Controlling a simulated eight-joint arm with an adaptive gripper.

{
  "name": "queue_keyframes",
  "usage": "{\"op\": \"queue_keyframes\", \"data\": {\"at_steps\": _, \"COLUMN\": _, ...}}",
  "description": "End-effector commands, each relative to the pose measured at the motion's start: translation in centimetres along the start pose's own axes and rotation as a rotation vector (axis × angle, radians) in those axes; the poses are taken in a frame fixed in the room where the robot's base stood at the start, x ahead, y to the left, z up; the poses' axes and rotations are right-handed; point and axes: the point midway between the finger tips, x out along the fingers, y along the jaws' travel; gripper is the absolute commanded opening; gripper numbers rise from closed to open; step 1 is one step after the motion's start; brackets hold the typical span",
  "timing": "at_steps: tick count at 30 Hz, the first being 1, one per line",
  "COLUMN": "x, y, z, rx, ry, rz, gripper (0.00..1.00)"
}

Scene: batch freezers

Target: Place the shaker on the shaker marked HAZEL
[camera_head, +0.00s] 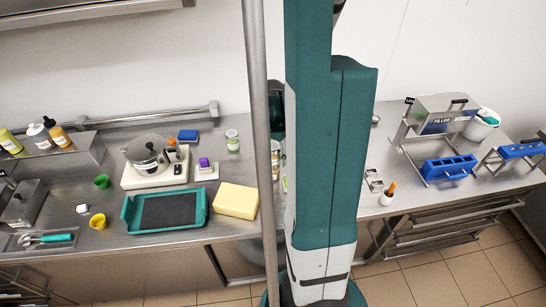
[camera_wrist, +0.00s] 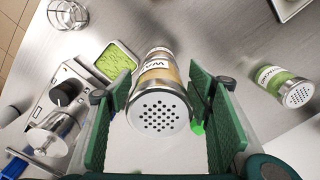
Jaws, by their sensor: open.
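In the wrist view a shaker (camera_wrist: 158,95) with a perforated metal lid and tan contents stands between my gripper's green fingers (camera_wrist: 160,115). Its label shows letters like "WA". My gripper is open around it; whether a finger touches it I cannot tell. A second shaker (camera_wrist: 286,86) with green contents is to the right, its label only partly readable. No label reading HAZEL is legible. In the head view a shaker (camera_head: 232,140) stands on the counter and another (camera_head: 275,158) is partly hidden by my body.
The wrist view shows a green-topped pad (camera_wrist: 117,60) and a machine with a black knob (camera_wrist: 64,92) at left. The head view shows a scale with a pot (camera_head: 147,153), a yellow block (camera_head: 236,201), a green tray (camera_head: 128,214) and a blue rack (camera_head: 448,167).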

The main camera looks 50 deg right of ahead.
Motion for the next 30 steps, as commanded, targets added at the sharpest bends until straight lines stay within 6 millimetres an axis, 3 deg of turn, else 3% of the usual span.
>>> {"op": "queue_keyframes", "data": {"at_steps": 11, "x": -1.2, "y": 0.0, "z": 0.0, "rx": 0.0, "ry": 0.0, "rz": 0.0, "gripper": 0.51}}
{"op": "queue_keyframes", "data": {"at_steps": 30, "x": -7.5, "y": 0.0, "z": 0.0, "rx": 0.0, "ry": 0.0, "rz": 0.0, "gripper": 0.51}}
